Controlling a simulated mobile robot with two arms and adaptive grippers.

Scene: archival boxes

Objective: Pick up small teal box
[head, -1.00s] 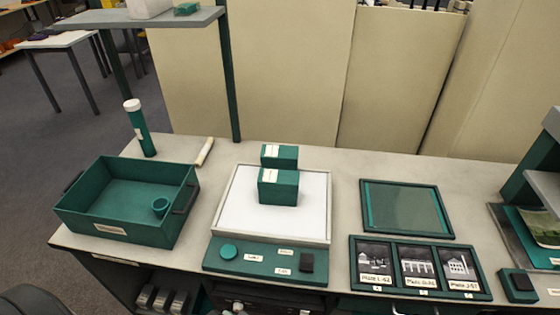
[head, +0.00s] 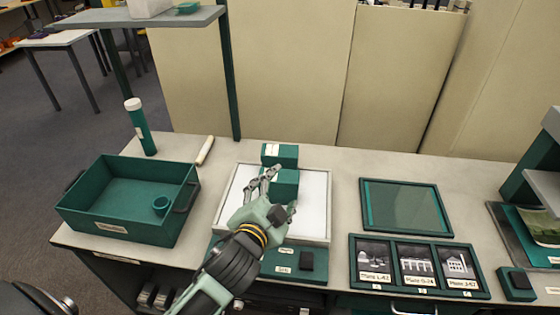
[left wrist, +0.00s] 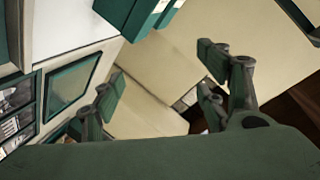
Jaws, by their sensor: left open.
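Two small teal boxes with white labels are on and behind the white pad. The rear box (head: 280,153) is in plain view near the pad's back edge. The front box (head: 287,183) sits on the pad and is partly hidden by my left gripper (head: 277,190). This gripper is open, with its fingers in front of the front box in the head view; contact cannot be told. In the left wrist view, my open fingers (left wrist: 160,85) have nothing between them, and part of a teal box (left wrist: 135,14) shows at the top edge. My right gripper is not in view.
A framed panel (head: 405,207) and a picture frame (head: 417,292) lie to the right.

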